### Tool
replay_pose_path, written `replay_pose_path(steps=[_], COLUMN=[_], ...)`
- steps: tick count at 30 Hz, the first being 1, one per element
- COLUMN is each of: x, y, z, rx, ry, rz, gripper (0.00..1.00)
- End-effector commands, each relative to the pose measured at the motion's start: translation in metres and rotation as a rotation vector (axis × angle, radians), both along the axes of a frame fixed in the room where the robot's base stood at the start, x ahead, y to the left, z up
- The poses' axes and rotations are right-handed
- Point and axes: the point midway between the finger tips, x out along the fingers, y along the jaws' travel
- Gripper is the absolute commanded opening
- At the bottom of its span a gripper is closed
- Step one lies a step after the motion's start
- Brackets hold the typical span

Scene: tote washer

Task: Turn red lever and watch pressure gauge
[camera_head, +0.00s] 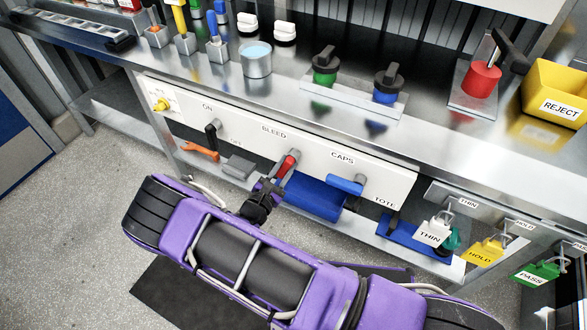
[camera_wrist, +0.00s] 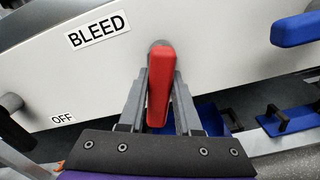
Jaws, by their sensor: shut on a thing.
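The red lever (camera_head: 286,166) is mounted on the white panel (camera_head: 245,145) below the word BLEED. In the wrist view the red lever (camera_wrist: 160,85) stands close to upright in that picture, with its top at a round grey pivot on the panel. My gripper (camera_head: 273,184) reaches the panel from below. In the wrist view my gripper (camera_wrist: 160,105) has one grey finger on each side of the lever and is shut on it. No pressure gauge can be made out for certain in either view.
A black lever (camera_head: 211,133) between ON and OFF is to the left, and a blue handle (camera_head: 345,184) under CAPS is to the right. A blue object (camera_head: 314,197) lies on the shelf below. Padlocks with THIN, HOLD and PASS tags (camera_head: 484,252) hang at lower right.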

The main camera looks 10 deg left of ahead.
Motion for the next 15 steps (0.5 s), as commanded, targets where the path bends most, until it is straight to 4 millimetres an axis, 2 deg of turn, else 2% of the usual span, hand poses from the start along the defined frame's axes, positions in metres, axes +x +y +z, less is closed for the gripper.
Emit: replay_pose_path(steps=[6, 15], x=[0.0, 0.002], y=[0.011, 0.017], z=[0.0, 0.004], rx=[0.141, 0.411], ry=[-0.05, -0.148], rz=[-0.001, -0.002], gripper=[0.0, 0.0])
